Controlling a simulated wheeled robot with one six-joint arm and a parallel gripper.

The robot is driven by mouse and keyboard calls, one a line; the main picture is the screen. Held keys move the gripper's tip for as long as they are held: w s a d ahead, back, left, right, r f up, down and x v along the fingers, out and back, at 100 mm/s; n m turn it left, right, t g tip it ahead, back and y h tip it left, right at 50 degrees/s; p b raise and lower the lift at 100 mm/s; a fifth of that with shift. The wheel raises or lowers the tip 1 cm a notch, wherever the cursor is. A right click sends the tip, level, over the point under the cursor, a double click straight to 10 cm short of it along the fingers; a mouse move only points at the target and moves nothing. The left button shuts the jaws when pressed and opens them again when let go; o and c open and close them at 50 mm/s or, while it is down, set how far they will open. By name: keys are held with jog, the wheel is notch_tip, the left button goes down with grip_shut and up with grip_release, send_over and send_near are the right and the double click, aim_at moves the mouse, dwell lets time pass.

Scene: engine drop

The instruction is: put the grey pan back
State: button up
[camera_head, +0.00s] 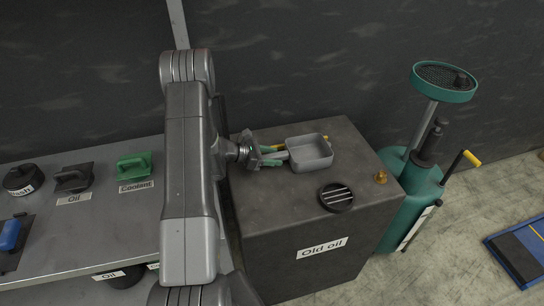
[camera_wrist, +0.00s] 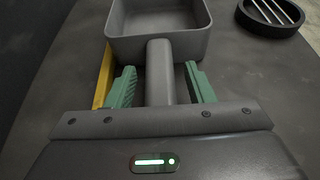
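The grey pan (camera_head: 311,154) is a rectangular open tray with a short handle, standing upright on top of the dark cabinet labelled "Old oil" (camera_head: 360,220). In the wrist view the pan (camera_wrist: 158,45) is straight ahead, and its round handle (camera_wrist: 161,75) points back toward my gripper. My gripper (camera_head: 272,156) has green fingers, one on each side of the handle. In the wrist view the gripper (camera_wrist: 163,86) is open, with a gap between each finger and the handle. The pan's inside looks empty.
A yellow strip (camera_wrist: 103,78) lies left of the handle. A round slotted drain (camera_head: 336,197) and a small brass piece (camera_head: 381,177) are on the cabinet top. A shelf (camera_head: 110,228) at left holds a green Coolant container (camera_head: 134,166). A green drainer (camera_head: 412,190) stands at right.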

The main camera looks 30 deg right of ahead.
jog(key=shift+f+p, duration=0.1)
jog(key=shift+p, duration=0.45)
jog(key=b+v, duration=0.4)
jog(key=v, duration=0.9)
jog(key=shift+w+a+b, duration=0.1)
jog(key=shift+a+b, duration=0.25)
jog(key=p+x, duration=0.4)
jog(key=x, duration=1)
jog(key=shift+a+r+b, duration=0.1)
jog(key=shift+r+b, duration=0.2)
jog(key=shift+r, duration=1.55)
jog(key=shift+f, duration=0.1)
